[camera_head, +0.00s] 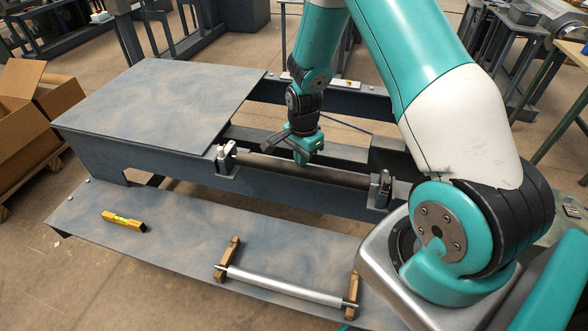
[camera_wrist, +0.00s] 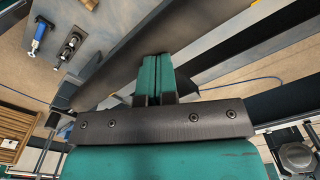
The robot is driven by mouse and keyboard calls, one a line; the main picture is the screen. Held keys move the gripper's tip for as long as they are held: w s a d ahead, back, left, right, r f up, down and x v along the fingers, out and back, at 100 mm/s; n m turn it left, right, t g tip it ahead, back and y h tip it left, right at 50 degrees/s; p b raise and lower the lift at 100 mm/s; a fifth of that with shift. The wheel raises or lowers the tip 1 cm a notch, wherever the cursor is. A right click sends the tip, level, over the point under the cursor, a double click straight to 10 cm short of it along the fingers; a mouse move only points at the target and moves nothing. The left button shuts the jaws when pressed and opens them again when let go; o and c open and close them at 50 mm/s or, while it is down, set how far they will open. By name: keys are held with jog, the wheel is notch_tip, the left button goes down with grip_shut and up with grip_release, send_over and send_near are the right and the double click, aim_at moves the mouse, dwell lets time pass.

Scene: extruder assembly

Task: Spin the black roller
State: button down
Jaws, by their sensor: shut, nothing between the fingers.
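The black roller (camera_head: 335,181) lies in the gap of the machine frame, between a left bracket (camera_head: 226,158) and a right bracket (camera_head: 381,189). My gripper (camera_head: 301,160) points down at the roller's middle. Its teal fingers look close to the roller, but I cannot tell whether they touch it. In the wrist view the fingers (camera_wrist: 155,72) are together with nothing between them. Whether the roller turns cannot be told from these frames.
A silver roller (camera_head: 285,287) rests on two wooden blocks on the lower shelf (camera_head: 175,245). A yellow level (camera_head: 124,220) lies on the shelf's left. A flat metal plate (camera_head: 160,95) covers the frame's left. Cardboard boxes (camera_head: 25,115) stand at the far left.

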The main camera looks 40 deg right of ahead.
jog(key=shift+s+a, duration=0.6)
jog(key=shift+a, duration=0.1)
jog(key=shift+s+a+f, duration=0.4)
jog(key=shift+s+a, duration=0.1)
notch_tip(320, 180, up, 3)
jog(key=shift+w+d+r+p, duration=0.1)
jog(key=shift+w+p, duration=0.05)
jog(key=shift+p, duration=1)
